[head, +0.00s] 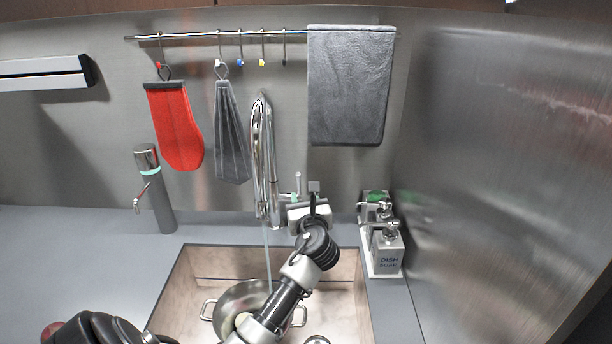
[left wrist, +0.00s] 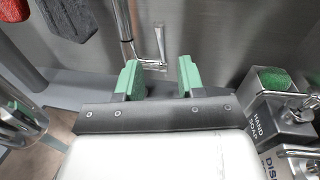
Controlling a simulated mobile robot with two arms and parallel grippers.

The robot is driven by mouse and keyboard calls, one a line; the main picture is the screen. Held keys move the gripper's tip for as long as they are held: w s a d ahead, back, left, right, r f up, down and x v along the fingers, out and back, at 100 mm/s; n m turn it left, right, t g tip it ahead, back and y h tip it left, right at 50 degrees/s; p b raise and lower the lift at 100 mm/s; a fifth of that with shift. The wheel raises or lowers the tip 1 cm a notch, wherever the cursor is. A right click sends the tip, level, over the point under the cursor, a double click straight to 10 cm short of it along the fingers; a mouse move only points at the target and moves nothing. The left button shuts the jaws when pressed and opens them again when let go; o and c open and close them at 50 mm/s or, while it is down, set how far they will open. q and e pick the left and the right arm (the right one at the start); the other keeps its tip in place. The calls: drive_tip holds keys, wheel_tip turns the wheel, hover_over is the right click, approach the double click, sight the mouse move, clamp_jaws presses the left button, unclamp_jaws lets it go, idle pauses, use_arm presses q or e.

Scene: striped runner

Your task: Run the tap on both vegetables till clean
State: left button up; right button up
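The chrome tap (head: 263,150) stands behind the sink, and a thin stream of water falls from its spout into a steel pot (head: 236,299). No vegetable shows clearly. My left gripper (head: 303,192) is at the tap's lever (head: 298,181). In the left wrist view its green fingers (left wrist: 160,78) are apart and empty, with the lever (left wrist: 160,45) beyond the gap between them. My right gripper is out of view.
The sink (head: 190,275) holds the two-handled pot. Soap dispensers (head: 386,252) stand at its right edge, near a steel side wall (head: 500,180). A grey cylinder dispenser (head: 155,190) stands at left. Cloths and mitts hang from a rail (head: 210,36). The left counter (head: 90,255) is mostly clear.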

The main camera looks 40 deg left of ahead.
sight(299, 180)
use_arm(q)
drive_tip(key=p+x, duration=0.1)
drive_tip(key=x, duration=0.8)
drive_tip(key=shift+w+a, duration=0.25)
drive_tip(key=shift+a, duration=0.05)
drive_tip(key=shift+c, duration=0.3)
clamp_jaws()
